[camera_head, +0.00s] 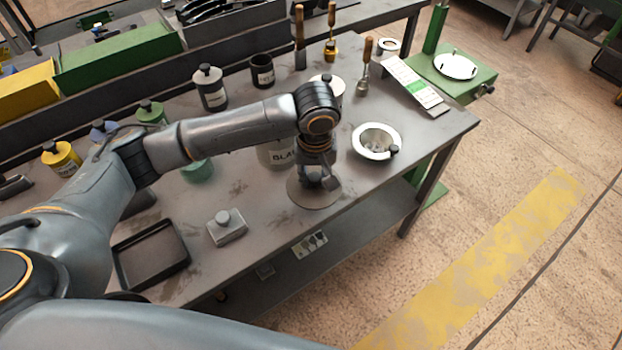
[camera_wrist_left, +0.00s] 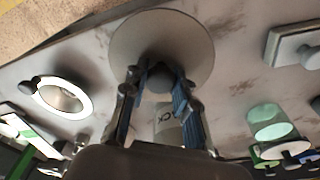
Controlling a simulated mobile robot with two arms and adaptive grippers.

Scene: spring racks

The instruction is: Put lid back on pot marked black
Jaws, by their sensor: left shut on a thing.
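My left gripper (camera_head: 320,178) is shut on the knob of a round grey lid (camera_head: 308,197). The lid shows broad and flat in the left wrist view (camera_wrist_left: 160,40), with its knob between the fingertips (camera_wrist_left: 160,80). The pot (camera_head: 277,153) with a label reading "BLA" stands on the bench just behind and left of the gripper in the head view, partly hidden by my arm. The lid is apart from the pot. My right gripper is not in view.
A small block with a knob (camera_head: 227,227) and a dark tray (camera_head: 152,281) lie at the front left. Several lidded jars, including a grey one (camera_head: 211,93), stand behind my arm. The bench's front edge is close.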

